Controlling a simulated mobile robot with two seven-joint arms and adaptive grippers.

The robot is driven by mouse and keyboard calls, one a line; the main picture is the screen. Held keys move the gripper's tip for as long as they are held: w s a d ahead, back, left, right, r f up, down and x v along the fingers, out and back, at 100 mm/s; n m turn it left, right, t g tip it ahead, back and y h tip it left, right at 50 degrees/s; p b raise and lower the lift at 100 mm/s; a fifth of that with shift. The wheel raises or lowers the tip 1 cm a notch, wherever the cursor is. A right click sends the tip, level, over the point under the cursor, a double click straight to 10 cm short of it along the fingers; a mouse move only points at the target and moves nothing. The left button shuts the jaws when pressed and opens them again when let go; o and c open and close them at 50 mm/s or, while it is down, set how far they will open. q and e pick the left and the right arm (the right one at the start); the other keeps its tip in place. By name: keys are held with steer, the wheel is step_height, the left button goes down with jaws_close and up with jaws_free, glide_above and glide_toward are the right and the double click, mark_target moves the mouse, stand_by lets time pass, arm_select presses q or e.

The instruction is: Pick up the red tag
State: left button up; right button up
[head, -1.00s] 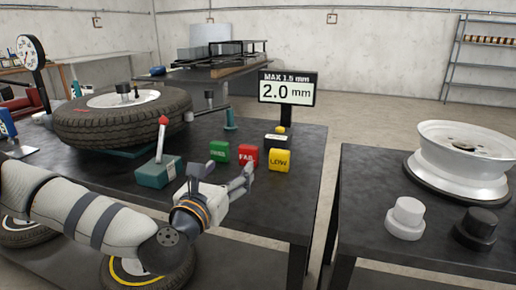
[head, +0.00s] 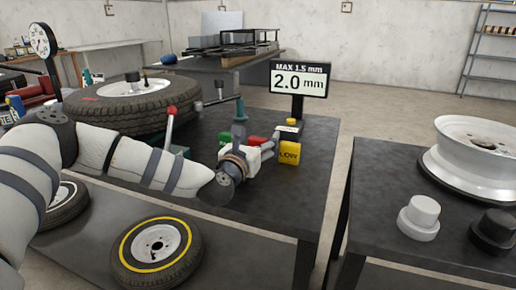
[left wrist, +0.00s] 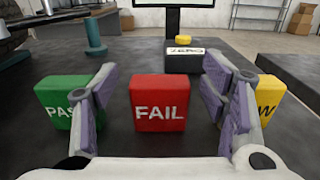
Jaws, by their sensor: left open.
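The red tag (left wrist: 159,103) is an upright block marked FAIL. It stands on the dark table, in the middle of the left wrist view between the fingers of my left gripper (left wrist: 162,95). The gripper is open, with a gap on each side of the tag. In the head view my left gripper (head: 268,140) covers most of the tag, and only a bit of red shows. The green tag (left wrist: 68,102) stands to the left, partly behind one finger. The yellow tag (left wrist: 270,104) stands to the right, partly behind the other. My right gripper is not in view.
The gauge display (head: 299,79) reads 2.0 mm behind the tags, near a ZERO block (left wrist: 185,58) with a yellow button. A large tire (head: 125,105) lies at the left. A second table (head: 390,185) holds a bare rim (head: 476,155).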

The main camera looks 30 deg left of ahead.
arm_select(q)
steer(key=c, duration=1.2)
steer(key=shift+o, duration=0.2)
steer(key=shift+r, duration=0.15)
